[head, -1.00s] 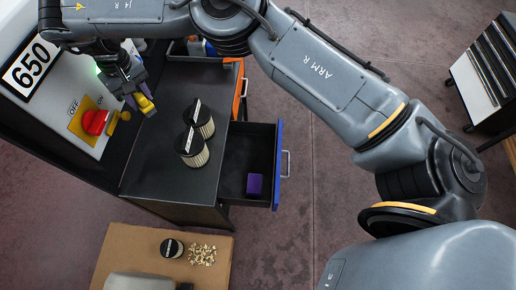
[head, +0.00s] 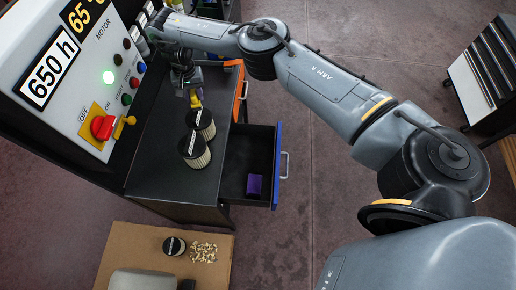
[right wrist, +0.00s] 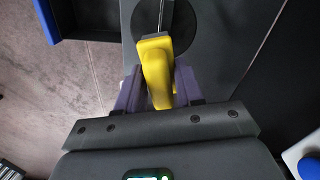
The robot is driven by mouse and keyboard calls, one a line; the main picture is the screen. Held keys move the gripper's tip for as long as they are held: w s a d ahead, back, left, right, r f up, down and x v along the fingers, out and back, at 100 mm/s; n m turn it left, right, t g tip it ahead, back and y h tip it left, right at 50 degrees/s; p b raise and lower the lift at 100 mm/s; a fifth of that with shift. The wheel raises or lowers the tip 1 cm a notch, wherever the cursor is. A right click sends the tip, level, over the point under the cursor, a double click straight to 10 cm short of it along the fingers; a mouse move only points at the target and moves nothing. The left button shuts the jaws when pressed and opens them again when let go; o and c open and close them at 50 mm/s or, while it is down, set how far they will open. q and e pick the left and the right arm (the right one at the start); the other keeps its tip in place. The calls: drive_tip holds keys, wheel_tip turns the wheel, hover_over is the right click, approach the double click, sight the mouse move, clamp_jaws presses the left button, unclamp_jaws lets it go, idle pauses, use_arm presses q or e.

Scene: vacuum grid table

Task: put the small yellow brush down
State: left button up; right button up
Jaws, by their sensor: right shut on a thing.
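The small yellow brush (head: 196,100) is in my right gripper (head: 191,91), above the dark bench top just behind the rear filter. In the right wrist view the brush (right wrist: 156,70) sits between the purple fingers of the right gripper (right wrist: 158,90), which is shut on it. Its yellow body points away from the palm, over a dark round shape with a pale strip. I cannot tell whether the brush touches anything below. My left gripper is not in view.
Two pleated filters (head: 194,151) stand on the bench top (head: 150,165). A control panel with a red switch (head: 103,127) rises at left. An open blue-fronted drawer (head: 279,165) holds a purple block (head: 254,185). Cardboard (head: 125,245) lies below. The bench front is clear.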

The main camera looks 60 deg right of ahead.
drive_tip(key=shift+m, duration=0.6)
drive_tip(key=s+d+f, duration=0.1)
drive_tip(key=f, duration=0.1)
drive_tip(key=s+d+f, duration=0.2)
drive_tip(key=shift+s+d+p, duration=0.15)
drive_tip(key=shift+d+p, duration=0.1)
drive_tip(key=shift+p, duration=0.1)
clamp_jaws()
drive_tip(key=s+d+f+m+p, duration=0.1)
drive_tip(key=s+d+f, duration=0.2)
drive_tip(key=s+f, duration=0.5)
drive_tip(key=s+d+f+m+p, duration=0.15)
drive_tip(key=s+f, duration=0.35)
drive_tip(key=s, duration=0.5)
wheel_tip(320, 180, down, 8)
drive_tip(key=b, duration=0.8)
drive_tip(key=shift+w+d+r+b, duration=0.2)
drive_tip(key=shift+r+b, duration=0.05)
drive_tip(key=shift+b, duration=0.1)
drive_tip(key=shift+n, duration=0.25)
